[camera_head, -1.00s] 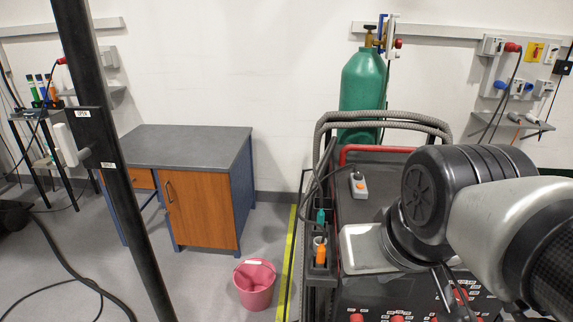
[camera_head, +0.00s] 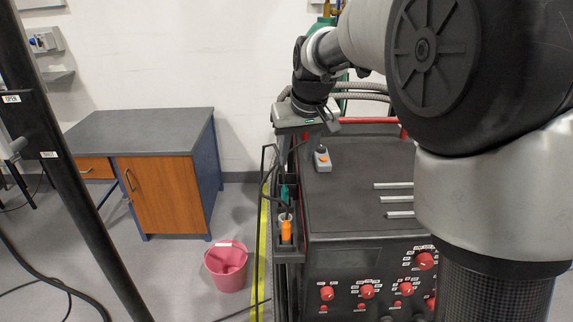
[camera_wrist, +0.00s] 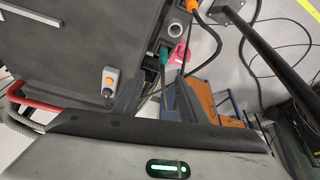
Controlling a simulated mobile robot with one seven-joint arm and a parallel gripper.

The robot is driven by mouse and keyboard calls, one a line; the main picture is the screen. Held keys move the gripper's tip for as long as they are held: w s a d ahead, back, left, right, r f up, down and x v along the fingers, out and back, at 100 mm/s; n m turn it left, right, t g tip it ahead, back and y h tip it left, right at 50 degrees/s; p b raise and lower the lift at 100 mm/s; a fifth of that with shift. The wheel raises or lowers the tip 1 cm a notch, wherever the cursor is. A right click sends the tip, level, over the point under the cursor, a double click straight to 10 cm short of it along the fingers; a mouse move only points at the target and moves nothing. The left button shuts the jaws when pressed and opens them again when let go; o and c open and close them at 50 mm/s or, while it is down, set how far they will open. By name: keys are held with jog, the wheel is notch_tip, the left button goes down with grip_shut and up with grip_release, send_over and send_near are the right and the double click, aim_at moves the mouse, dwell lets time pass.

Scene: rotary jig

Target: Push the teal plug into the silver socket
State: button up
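The teal plug (camera_head: 286,192) stands in the narrow black rack on the left side of the black machine. It also shows in the wrist view (camera_wrist: 163,58), just beyond my fingertips. The silver socket (camera_wrist: 178,31) is a round metal ring near the plug in the wrist view; in the head view I cannot make it out clearly. My gripper (camera_wrist: 157,97) is open and empty, its two dark fingers spread apart short of the plug. In the head view my gripper hangs above the far end of the rack, its fingers partly hidden.
An orange plug (camera_head: 286,232) sits in the rack's near end. A grey box with an orange button (camera_head: 322,158) lies on the machine top. Dark cables loop around the rack. A pink bucket (camera_head: 228,268) and a desk (camera_head: 150,132) stand left. A black post (camera_head: 70,170) rises at left.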

aim_at(285, 189)
jog(key=x, duration=1.2)
jog(key=shift+w+a+f, duration=0.1)
jog(key=x, duration=0.5)
jog(key=shift+a, duration=0.4)
grip_shut()
